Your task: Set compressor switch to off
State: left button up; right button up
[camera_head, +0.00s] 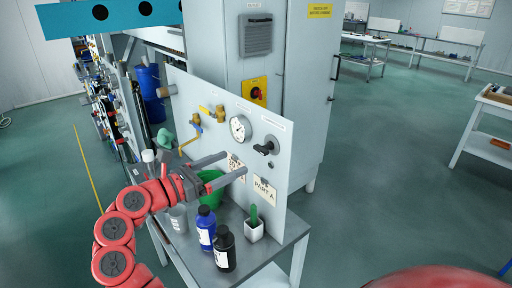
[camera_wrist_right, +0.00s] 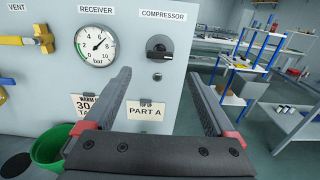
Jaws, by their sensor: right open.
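The compressor switch (camera_wrist_right: 159,48) is a black rotary knob under the COMPRESSOR label (camera_wrist_right: 163,15) on the pale panel. It also shows in the head view (camera_head: 267,146) near the panel's right edge. Its handle looks roughly level, slightly tilted; no on or off marking is legible. My right gripper (camera_head: 235,164) is open and empty, its fingers pointing at the panel a little below the switch and apart from it. In the right wrist view my right gripper (camera_wrist_right: 160,75) has one finger on each side of the switch's column. My left gripper is not in view.
A gauge (camera_wrist_right: 95,46) and yellow valve handle (camera_wrist_right: 20,40) are left of the switch. A PART A tag (camera_wrist_right: 146,110) hangs below it. Blue bottle (camera_head: 206,228), black bottle (camera_head: 225,249), potted cactus (camera_head: 254,228) and green bucket (camera_head: 209,188) stand below on the table.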

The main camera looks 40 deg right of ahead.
aim_at(258, 151)
jog(key=d, duration=0.2)
jog(key=d+p, duration=0.1)
jog(key=d, duration=0.2)
jog(key=d+p, duration=0.1)
jog(key=d, duration=0.2)
jog(key=shift+w+d, duration=0.1)
jog(key=shift+w, duration=0.15)
jog(key=shift+w+d, duration=0.1)
jog(key=shift+d, duration=0.35)
jog(key=c, duration=1.4)
